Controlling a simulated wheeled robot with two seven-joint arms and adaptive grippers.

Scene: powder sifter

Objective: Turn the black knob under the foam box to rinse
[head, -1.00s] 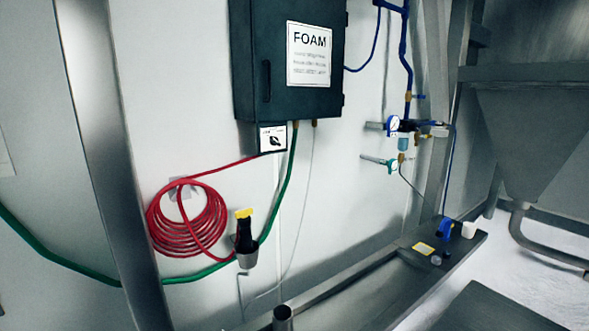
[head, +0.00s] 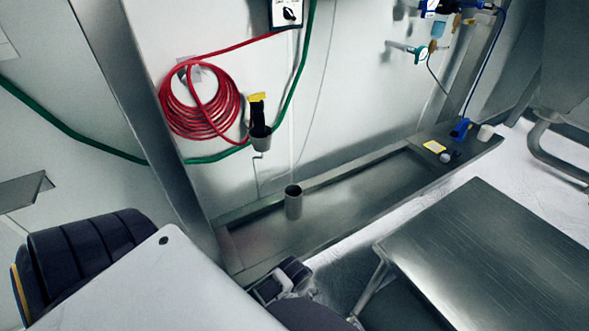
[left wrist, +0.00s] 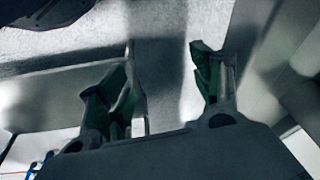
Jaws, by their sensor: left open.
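The black knob (head: 289,14) sits on a small white panel (head: 285,23) at the top of the head view, on the wall above the red hose coil. Its pointer is too small to read clearly. The foam box itself is out of frame. My left gripper (left wrist: 163,60) shows in the left wrist view with its two fingers apart and nothing between them. In the head view, parts of my arm fill the lower left, well below the knob and far from it. My right gripper does not show.
A red hose coil (head: 200,103) and a black-and-yellow nozzle in a holder (head: 260,138) hang on the wall. A green hose (head: 301,70) runs down beside the panel. A metal trough (head: 330,205) lies along the wall. A steel table (head: 490,265) stands at lower right.

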